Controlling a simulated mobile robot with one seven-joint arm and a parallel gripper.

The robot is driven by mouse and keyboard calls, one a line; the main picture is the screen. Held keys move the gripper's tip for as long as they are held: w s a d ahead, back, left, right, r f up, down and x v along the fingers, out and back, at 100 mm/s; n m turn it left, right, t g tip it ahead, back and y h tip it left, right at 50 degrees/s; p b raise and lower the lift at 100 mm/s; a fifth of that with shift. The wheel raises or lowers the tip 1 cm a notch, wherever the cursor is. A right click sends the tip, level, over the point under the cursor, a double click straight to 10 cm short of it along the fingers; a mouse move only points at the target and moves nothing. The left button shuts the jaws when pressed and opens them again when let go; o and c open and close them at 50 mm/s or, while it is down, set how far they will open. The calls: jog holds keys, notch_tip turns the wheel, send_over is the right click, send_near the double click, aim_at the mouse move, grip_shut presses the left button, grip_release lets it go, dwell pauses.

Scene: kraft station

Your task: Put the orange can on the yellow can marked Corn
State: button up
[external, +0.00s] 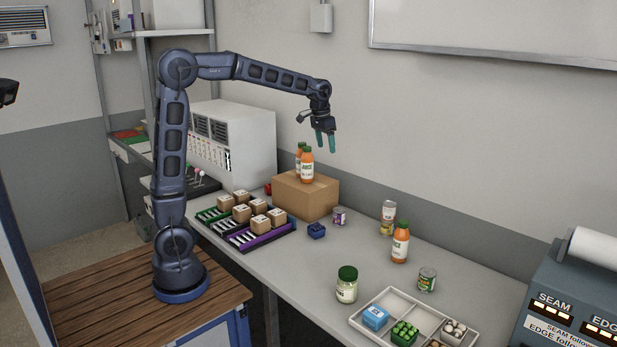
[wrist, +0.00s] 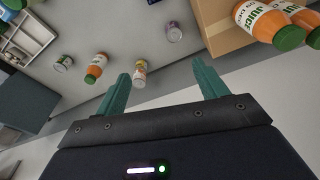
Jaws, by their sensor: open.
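A can with a pale and reddish-orange label (external: 388,209) stands upright at the back of the table and appears to rest on a yellow can (external: 386,229). The lower can is partly hidden, and I cannot read the lettering on either. The pair also shows small in the wrist view as one upright stack (wrist: 140,73). My gripper (external: 325,142) is open and empty, high above the cardboard box and to the left of the stack, well apart from it. Its two teal fingers also show spread in the wrist view (wrist: 160,75).
A cardboard box (external: 306,196) bears juice bottles (external: 307,166). Another juice bottle (external: 400,243) stands close to the stack. A purple can (external: 339,215), a blue block (external: 316,230), a green can (external: 427,279), a jar (external: 347,285) and a divided tray (external: 383,300) are nearby.

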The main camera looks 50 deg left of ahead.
jog(key=s+a+r+n+t, duration=0.1)
jog(key=s+a, duration=0.4)
jog(key=s, duration=0.4)
jog(key=s+a+r+n+t, duration=0.1)
jog(key=s+a, duration=0.4)
jog(key=s, duration=0.5)
jog(key=s+a+f, duration=0.2)
jog(key=s+f, duration=0.1)
jog(key=s, duration=0.5)
jog(key=s+a+f+n, duration=0.1)
jog(key=s+f, duration=0.3)
jog(key=s, duration=0.4)
jog(key=shift+a+f+t+y, duration=0.15)
jog(key=shift+a+t+y, duration=0.25)
